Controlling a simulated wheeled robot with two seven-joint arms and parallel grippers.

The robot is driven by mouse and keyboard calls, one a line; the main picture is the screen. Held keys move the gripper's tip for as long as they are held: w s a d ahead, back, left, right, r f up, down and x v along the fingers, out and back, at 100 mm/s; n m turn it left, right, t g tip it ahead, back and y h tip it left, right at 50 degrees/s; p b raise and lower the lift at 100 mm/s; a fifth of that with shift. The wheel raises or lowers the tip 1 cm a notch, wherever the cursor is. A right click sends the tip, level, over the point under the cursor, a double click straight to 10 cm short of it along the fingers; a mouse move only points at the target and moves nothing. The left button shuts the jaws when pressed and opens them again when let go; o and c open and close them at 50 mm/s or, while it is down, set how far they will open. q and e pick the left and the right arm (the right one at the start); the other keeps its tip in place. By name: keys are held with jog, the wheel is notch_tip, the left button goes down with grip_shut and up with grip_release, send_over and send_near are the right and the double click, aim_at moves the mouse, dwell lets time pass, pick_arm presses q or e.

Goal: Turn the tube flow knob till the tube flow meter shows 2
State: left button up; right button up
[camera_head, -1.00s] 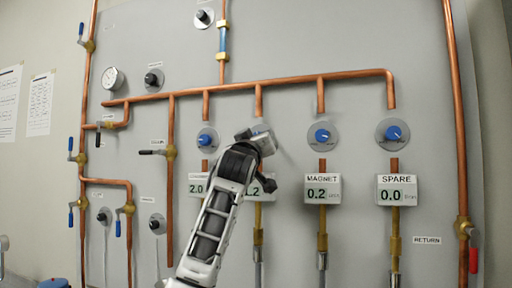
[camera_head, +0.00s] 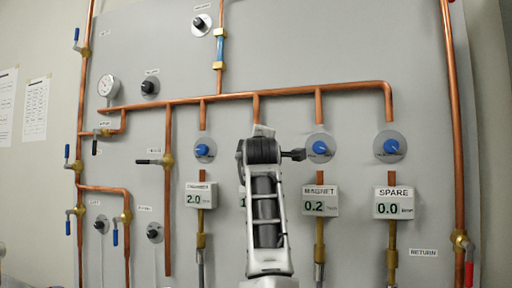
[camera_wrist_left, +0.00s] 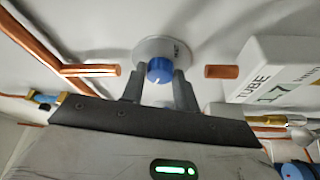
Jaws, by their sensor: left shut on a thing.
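The blue tube flow knob (camera_wrist_left: 159,70) on its round grey plate sits between the two fingers of my left gripper (camera_wrist_left: 160,88) in the left wrist view. The gripper is shut on it. The white tube flow meter (camera_wrist_left: 265,88) beside it is labelled TUBE and reads 1.7. In the head view my left gripper (camera_head: 262,130) is at the panel between two other blue knobs, and my wrist hides the tube knob and most of its meter. My right gripper is in neither view.
The left neighbouring meter (camera_head: 201,195) reads 2.0, with its blue knob (camera_head: 203,150) above. The MAGNET meter (camera_head: 320,201) reads 0.2, and the SPARE meter (camera_head: 394,203) reads 0.0. A copper pipe (camera_head: 290,91) runs across above the knobs.

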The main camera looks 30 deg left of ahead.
pick_arm(q)
jog(key=shift+r+n+g+h, duration=0.1)
jog(key=shift+n+g+h, duration=0.35)
jog(key=shift+n, duration=1.05)
jog(key=shift+r+n+g+h, duration=0.1)
jog(key=shift+n+g+h, duration=0.3)
jog(key=shift+n, duration=1.1)
jog(key=shift+g, duration=0.25)
jog(key=o, duration=1)
jog(key=shift+s+a, duration=0.1)
jog(key=shift+c, duration=0.2)
